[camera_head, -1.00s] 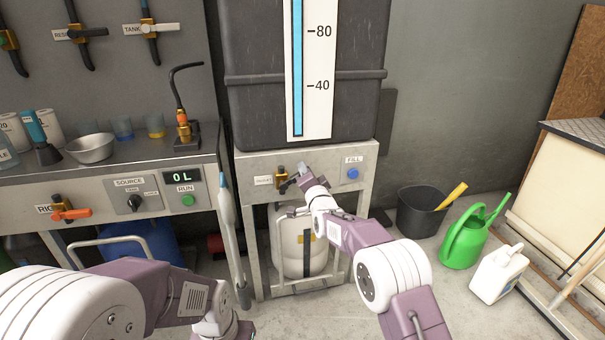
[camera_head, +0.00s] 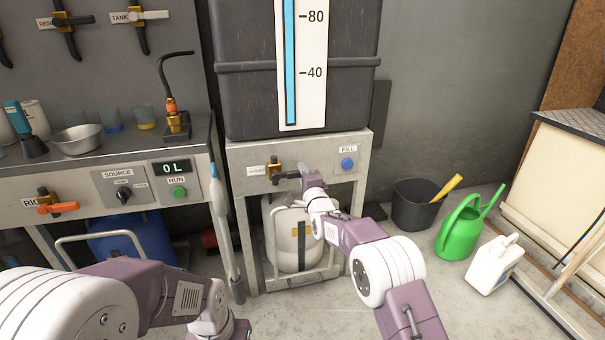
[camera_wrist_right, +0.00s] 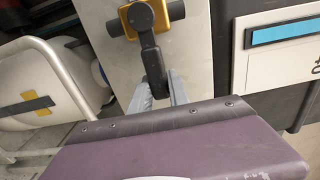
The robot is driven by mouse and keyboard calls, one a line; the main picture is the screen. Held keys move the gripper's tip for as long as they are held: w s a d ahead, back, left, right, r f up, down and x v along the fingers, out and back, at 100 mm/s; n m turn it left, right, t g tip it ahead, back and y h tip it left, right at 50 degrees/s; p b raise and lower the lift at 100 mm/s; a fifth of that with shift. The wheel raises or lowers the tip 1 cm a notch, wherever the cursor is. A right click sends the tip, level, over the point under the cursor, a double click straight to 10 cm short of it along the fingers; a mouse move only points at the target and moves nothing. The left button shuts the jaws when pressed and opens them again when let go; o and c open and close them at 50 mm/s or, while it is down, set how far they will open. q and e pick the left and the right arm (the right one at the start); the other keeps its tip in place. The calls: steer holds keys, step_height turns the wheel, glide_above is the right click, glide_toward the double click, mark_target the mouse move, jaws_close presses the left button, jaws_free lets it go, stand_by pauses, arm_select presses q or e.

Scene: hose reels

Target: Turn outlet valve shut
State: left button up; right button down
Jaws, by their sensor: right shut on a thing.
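The outlet valve (camera_head: 274,169) is a brass body on the front of the metal stand under the dark tank, beside a small label. Its dark lever (camera_head: 290,175) points right, roughly level. My right gripper (camera_head: 304,173) is at the lever's outer end. In the right wrist view, the brass valve body (camera_wrist_right: 145,16) is at the top and the black lever (camera_wrist_right: 153,65) runs down between the grey fingers of my right gripper (camera_wrist_right: 160,88), which is shut on it. My left arm shows at lower left; its fingers are not visible.
A blue FILL button (camera_head: 347,164) is right of the valve. A white canister (camera_head: 296,243) stands below, inside the stand. A black bucket (camera_head: 412,207), green watering can (camera_head: 459,228) and white jug (camera_head: 494,265) stand on the floor at right. A bench (camera_head: 75,177) is at left.

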steer(key=shift+f, duration=0.15)
steer(key=c, duration=1.2)
jaws_free()
steer(key=shift+c, duration=0.2)
steer(key=shift+s+d+r, duration=0.1)
steer(key=shift+s+r, duration=0.1)
steer(key=shift+s, duration=0.05)
steer(key=p+v, duration=0.3)
steer(key=v, duration=0.5)
steer(key=shift+s, duration=0.25)
